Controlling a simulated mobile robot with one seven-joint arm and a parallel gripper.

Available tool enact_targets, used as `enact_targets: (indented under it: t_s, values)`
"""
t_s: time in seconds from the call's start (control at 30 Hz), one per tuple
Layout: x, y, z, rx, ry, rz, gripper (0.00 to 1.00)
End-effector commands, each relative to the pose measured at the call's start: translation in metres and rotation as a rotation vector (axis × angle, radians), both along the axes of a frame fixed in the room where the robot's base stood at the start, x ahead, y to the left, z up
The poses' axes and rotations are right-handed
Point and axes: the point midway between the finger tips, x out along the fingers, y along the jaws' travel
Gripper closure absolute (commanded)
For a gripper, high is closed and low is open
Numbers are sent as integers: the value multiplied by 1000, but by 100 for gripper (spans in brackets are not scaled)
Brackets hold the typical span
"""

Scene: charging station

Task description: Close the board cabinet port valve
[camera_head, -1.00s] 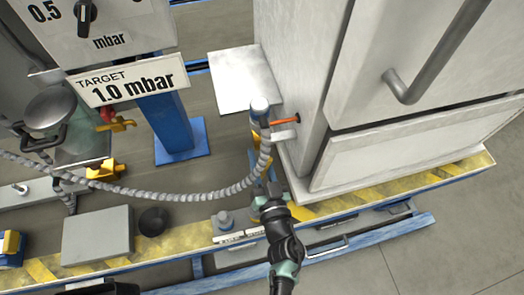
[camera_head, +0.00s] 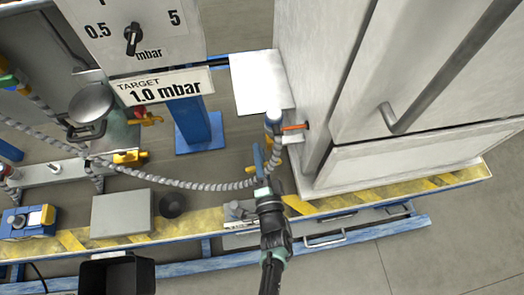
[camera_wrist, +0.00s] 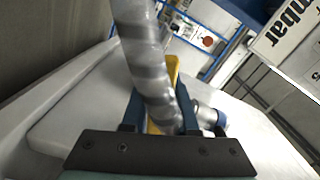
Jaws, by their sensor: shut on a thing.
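The cabinet port (camera_head: 290,127) sticks out of the lower left side of the pale cabinet, with a thin orange rod and a grey hose (camera_head: 215,187) at it. My gripper (camera_head: 261,160) is just below and left of the port, beside the hose. In the wrist view, a yellow valve handle (camera_wrist: 173,72) lies between the two blue fingers of my gripper (camera_wrist: 158,110), which are shut on it. The hose (camera_wrist: 145,55) crosses in front and hides much of the handle. A metal fitting (camera_wrist: 208,116) sits right of the fingers.
The cabinet (camera_head: 320,90) walls off the right side. A white plate (camera_head: 262,82) is behind the port. A gauge panel with a target sign (camera_head: 165,88), a blue post (camera_head: 198,130) and other yellow-handled valves (camera_head: 130,157) stand left. A grey box (camera_head: 122,213) is at front left.

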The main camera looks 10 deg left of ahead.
Motion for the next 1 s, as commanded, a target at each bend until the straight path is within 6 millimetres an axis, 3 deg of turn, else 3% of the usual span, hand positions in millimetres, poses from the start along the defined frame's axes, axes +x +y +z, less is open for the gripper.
enact_targets:
  t_s: [0.5,1.0]
  values:
    - [-1,3,14,313,102,0,100]
    - [-1,2,15,370,120,0,100]
